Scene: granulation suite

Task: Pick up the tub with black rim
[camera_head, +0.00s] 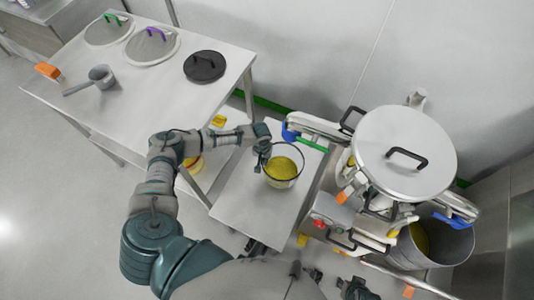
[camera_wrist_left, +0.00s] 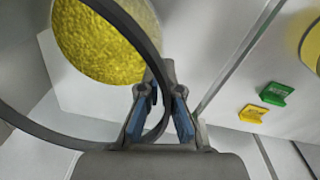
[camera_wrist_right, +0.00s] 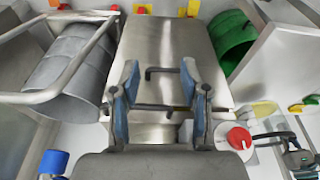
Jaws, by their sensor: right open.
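The tub with black rim (camera_head: 281,172) stands upright on a small steel table and holds yellow granules. In the left wrist view the yellow contents (camera_wrist_left: 100,42) and the dark rim (camera_wrist_left: 30,128) show close up. My left gripper (camera_head: 262,160) is at the tub's left edge. In the left wrist view its fingers (camera_wrist_left: 163,100) are closed in on the rim, one on each side of it. My right gripper (camera_wrist_right: 160,88) is open and empty, with a steel surface with dark handles (camera_wrist_right: 165,45) beyond it.
A machine with a round steel lid (camera_head: 405,150) stands right of the tub. A larger table (camera_head: 140,100) at the left bears lids and a scoop (camera_head: 101,76). A steel drum (camera_head: 440,240) stands at the lower right. A green bin (camera_wrist_right: 235,38) shows in the right wrist view.

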